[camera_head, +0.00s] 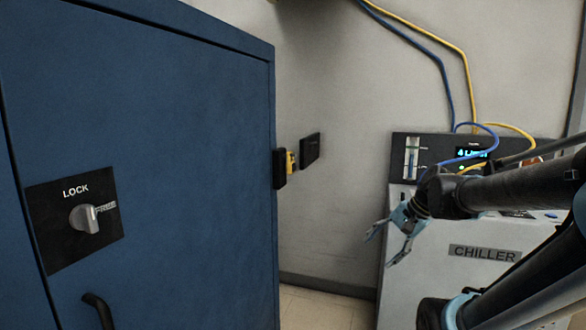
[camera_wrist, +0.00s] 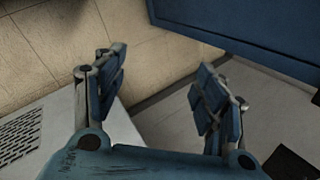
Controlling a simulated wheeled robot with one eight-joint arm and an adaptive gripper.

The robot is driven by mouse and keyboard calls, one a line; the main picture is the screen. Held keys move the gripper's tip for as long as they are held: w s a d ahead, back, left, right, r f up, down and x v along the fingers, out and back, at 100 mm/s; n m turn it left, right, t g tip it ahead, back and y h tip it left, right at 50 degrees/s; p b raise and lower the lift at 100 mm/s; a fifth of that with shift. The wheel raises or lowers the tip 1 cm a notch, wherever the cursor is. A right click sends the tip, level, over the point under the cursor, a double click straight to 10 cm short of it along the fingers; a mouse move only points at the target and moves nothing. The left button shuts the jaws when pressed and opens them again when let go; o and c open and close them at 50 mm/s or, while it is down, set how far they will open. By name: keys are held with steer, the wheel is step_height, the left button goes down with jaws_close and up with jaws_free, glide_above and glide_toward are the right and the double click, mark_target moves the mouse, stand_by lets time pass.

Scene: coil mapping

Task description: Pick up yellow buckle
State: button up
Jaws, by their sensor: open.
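The yellow buckle (camera_head: 290,162) is small and sits at the right edge of the blue cabinet, between a black block on the cabinet side and a black plate near the wall. It is partly hidden by the black block. My gripper (camera_head: 382,245) is open and empty, to the right of the buckle and lower in the head view, in front of the chiller. The wrist view shows both fingers of my gripper (camera_wrist: 155,88) spread apart with nothing between them. The buckle does not show in the wrist view.
The blue cabinet (camera_head: 190,180) with a lock knob (camera_head: 84,218) fills the left. The chiller (camera_head: 440,275) stands at the right, with blue and yellow hoses (camera_head: 466,75) above it. Bare wall (camera_head: 340,220) and a strip of floor lie between cabinet and chiller.

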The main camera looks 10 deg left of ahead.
steer(key=w+a+r+m+y, duration=0.6)
steer(key=w+a+r, duration=0.4)
steer(key=m+y, duration=0.6)
steer(key=m, duration=0.1)
glide_toward(291, 156)
steer(key=shift+g, duration=0.4)
steer(key=shift+w+a+f, duration=0.1)
steer(key=shift+w+a, duration=0.15)
steer(key=shift+a, duration=1.45)
steer(key=shift+w+a+f, duration=0.1)
steer(key=shift+w+a, duration=0.2)
steer(key=shift+a, duration=1.4)
steer(key=shift+w+a+f, duration=0.1)
steer(key=shift+w+a, duration=0.15)
steer(key=shift+a, duration=1.4)
steer(key=c, duration=1.2)
